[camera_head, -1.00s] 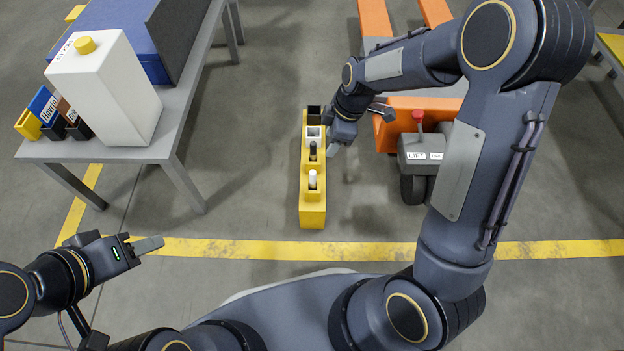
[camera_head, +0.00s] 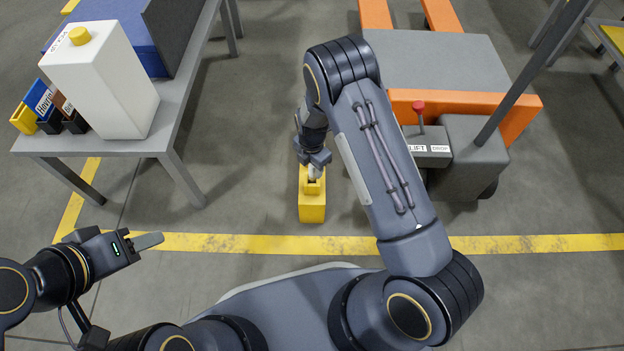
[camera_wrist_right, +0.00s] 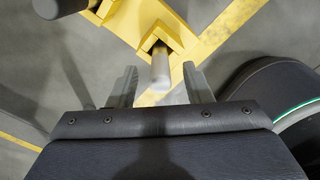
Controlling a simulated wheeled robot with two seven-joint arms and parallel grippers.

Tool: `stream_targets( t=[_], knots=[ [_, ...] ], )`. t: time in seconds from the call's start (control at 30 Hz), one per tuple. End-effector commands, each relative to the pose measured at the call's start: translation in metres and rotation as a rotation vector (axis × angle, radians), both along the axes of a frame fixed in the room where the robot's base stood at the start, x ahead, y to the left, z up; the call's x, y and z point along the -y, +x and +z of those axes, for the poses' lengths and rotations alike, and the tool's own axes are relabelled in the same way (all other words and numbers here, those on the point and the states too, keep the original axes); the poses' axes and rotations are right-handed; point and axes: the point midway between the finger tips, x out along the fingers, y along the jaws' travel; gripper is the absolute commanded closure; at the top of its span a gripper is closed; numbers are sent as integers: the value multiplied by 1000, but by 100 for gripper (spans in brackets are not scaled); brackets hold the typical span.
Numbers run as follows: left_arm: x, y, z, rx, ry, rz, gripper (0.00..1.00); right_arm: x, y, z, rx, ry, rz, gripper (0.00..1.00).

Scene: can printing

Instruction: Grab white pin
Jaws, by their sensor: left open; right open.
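The white pin (camera_wrist_right: 160,68) stands in a slot of the yellow holder (camera_wrist_right: 120,18) in the right wrist view. It lies between the two fingers of my right gripper (camera_wrist_right: 160,86), which is open; I cannot see either finger touching it. In the head view the right gripper (camera_head: 313,166) is over the yellow holder (camera_head: 312,208) and hides most of its far part; the pin's pale top (camera_head: 314,172) shows just below the hand. My left gripper (camera_head: 150,241) is open and empty at the lower left, far from the holder.
A grey table (camera_head: 165,140) at the left carries a white canister (camera_head: 100,85), a blue box (camera_head: 120,30) and small bins. An orange and grey lift cart (camera_head: 440,70) stands right of the holder. The floor around the holder is clear.

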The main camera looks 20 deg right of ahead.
Motion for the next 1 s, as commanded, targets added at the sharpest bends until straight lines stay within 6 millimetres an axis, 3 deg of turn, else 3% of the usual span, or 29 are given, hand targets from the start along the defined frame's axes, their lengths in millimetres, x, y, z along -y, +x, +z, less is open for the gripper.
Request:
stream_targets(
  t=[0.1,0.37,0.7,1.0],
  knots=[
    [0,0,-5,0,0,0,56,0,0,-11,0,0,-1,55],
    [0,0,-4,0,0,0,56,0,0,-11,1,0,-1,56],
    [0,0,-4,0,0,0,56,0,0,-11,0,1,-2,100],
    [0,0,-4,0,0,0,56,0,0,-10,1,0,-2,100]
  ],
)
